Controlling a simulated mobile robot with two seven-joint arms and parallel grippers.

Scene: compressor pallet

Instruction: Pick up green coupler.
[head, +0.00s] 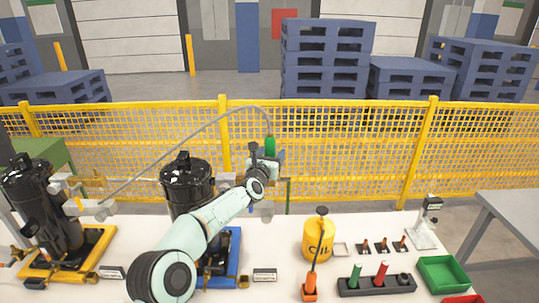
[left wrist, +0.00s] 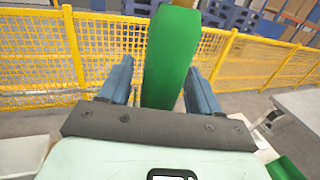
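The green coupler (head: 270,146) is at the end of a grey hose (head: 190,132), in the air above the far side of the white table. My left gripper (head: 267,154) is around the coupler, its fingers closed in on either side. In the left wrist view the coupler (left wrist: 170,62) stands large between the two blue-grey fingers, and its lower end is close to the palm. A narrow gap seems to show beside the left finger, so the exact contact is hard to see. My right gripper is in neither view.
Black compressors (head: 188,186) stand on the white table (head: 190,280) at the left. A yellow oil can (head: 318,240), a dark holder (head: 376,286) with green and red pieces, and a green bin (head: 448,273) are at the right. A yellow fence (head: 340,150) runs behind.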

